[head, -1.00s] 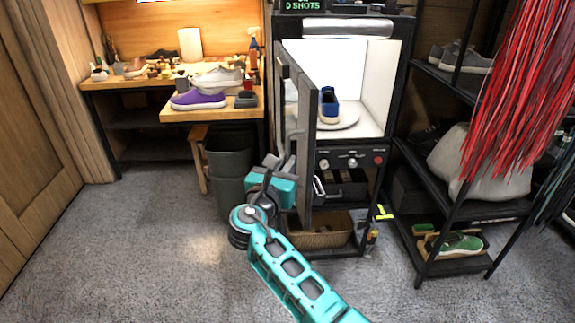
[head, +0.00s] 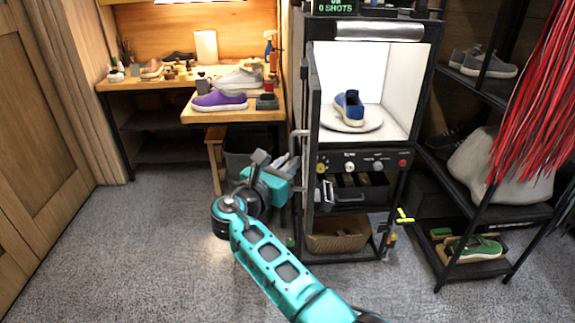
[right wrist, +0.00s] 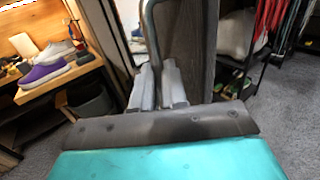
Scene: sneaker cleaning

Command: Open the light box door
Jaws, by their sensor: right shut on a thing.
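The light box (head: 424,95) is a black cabinet with a bright white inside, at right of centre in the head view. Its dark door (head: 312,130) stands wide open, hinged on the left and seen nearly edge-on. The metal door handle (head: 297,160) is on the door's left side; the handle (right wrist: 150,30) also shows in the right wrist view. My right gripper (head: 290,166) is shut on the handle, with its grey fingers (right wrist: 158,86) on either side of the bar. My left gripper is not in view.
A black shelf rack (head: 500,212) stands right. The carpet at front left is clear.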

